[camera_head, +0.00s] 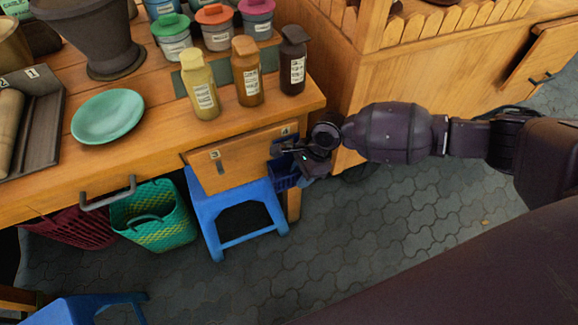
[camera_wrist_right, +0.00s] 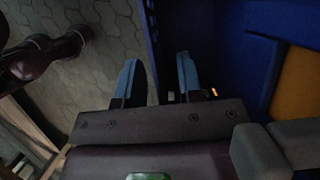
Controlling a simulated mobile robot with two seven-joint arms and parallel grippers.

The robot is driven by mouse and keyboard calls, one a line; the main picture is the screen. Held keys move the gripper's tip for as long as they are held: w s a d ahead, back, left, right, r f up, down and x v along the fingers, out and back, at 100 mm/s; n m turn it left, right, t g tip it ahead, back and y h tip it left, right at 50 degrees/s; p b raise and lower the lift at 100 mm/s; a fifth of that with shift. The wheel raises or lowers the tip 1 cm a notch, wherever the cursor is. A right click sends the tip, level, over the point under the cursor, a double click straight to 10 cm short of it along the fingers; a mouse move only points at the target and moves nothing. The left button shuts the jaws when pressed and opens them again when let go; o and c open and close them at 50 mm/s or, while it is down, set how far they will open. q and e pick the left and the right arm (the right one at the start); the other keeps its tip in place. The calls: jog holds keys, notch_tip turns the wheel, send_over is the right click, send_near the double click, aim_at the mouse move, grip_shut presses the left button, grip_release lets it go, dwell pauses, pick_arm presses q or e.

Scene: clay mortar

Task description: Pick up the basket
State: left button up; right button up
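A dark blue basket (camera_head: 284,177) is at the right end of the wooden table, beside the blue stool and partly hidden by my right gripper (camera_head: 293,153). In the right wrist view, the fingers of my right gripper (camera_wrist_right: 158,76) are spread apart. The thin dark blue basket wall (camera_wrist_right: 152,35) runs up between them, with visible gaps. The basket's inside lies to the right in that view. A green basket (camera_head: 172,228) with a yellowish pattern and a dark red basket (camera_head: 75,228) sit under the table's front. My left gripper is not in view.
A blue stool (camera_head: 238,205) stands under the drawer (camera_head: 235,160). Bottles (camera_head: 247,72), lidded jars, a green plate (camera_head: 108,116) and a dark pot (camera_head: 95,35) are on the table. The paved floor (camera_head: 400,215) is clear at right.

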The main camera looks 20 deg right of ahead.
jog(key=c, duration=0.6)
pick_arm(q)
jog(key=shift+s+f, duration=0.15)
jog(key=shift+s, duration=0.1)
pick_arm(e)
grip_shut()
jog(key=shift+r, duration=0.15)
pick_arm(q)
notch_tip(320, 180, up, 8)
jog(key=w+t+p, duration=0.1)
jog(key=p, duration=0.6)
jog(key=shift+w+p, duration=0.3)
pick_arm(e)
jog(key=s+r, duration=0.8)
jog(key=s, duration=0.6)
jog(key=shift+d+r, duration=0.25)
jog(key=shift+r, duration=0.15)
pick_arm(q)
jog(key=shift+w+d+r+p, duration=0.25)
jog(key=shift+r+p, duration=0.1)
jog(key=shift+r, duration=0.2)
pick_arm(e)
jog(key=shift+r, duration=0.25)
